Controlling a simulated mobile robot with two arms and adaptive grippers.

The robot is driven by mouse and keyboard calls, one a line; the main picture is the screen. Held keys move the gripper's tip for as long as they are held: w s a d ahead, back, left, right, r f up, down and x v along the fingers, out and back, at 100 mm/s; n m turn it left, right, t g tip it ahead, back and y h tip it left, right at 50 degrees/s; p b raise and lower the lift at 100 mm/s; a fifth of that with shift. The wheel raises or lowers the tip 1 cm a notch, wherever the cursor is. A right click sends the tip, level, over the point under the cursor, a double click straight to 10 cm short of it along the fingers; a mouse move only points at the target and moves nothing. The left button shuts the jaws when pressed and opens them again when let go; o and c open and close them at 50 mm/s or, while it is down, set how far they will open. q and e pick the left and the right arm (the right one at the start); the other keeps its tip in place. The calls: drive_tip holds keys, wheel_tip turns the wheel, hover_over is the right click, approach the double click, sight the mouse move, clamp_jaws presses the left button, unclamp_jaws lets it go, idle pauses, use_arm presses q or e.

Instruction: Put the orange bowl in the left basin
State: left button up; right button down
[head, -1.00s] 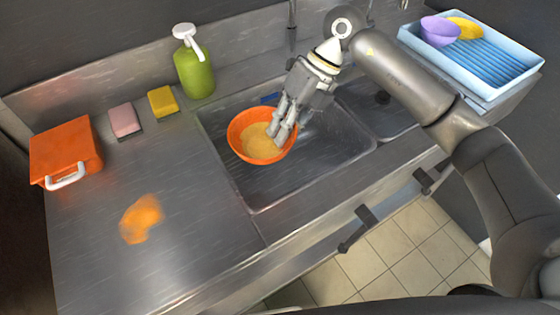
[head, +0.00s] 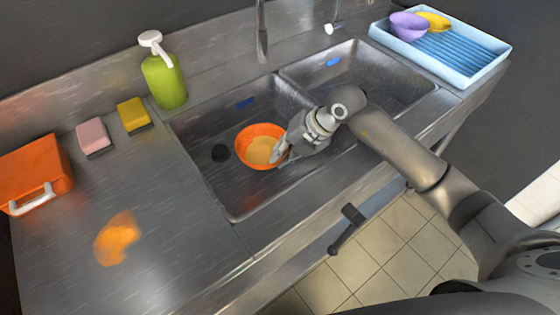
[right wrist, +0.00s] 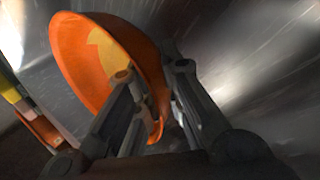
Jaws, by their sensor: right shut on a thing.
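The orange bowl (head: 247,134), with a yellowish inside, is over or in the left basin (head: 227,192). My right gripper (head: 278,153) is shut on the bowl's right rim in the head view. In the right wrist view the bowl (right wrist: 75,60) looks tilted, and its wall lies between the fingers of my gripper (right wrist: 158,115). I cannot tell whether the bowl touches the basin floor. The dark drain (head: 220,152) shows just left of the bowl. My left gripper is not in view.
The right basin (head: 375,85) is empty. A faucet (head: 262,35) stands behind the basins. A green soap bottle (head: 165,80), yellow sponge (head: 133,114), pink sponge (head: 93,136) and orange box (head: 38,170) stand left. A blue rack (head: 455,60) holds purple and yellow bowls.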

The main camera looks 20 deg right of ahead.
sight(274, 169)
drive_tip(key=shift+f, duration=1.9)
drive_tip(key=c, duration=1.8)
unclamp_jaws()
drive_tip(key=shift+f, duration=0.1)
drive_tip(key=shift+c, duration=0.2)
drive_tip(key=shift+r, duration=0.2)
drive_tip(key=v, duration=1.2)
drive_tip(key=shift+f, duration=0.1)
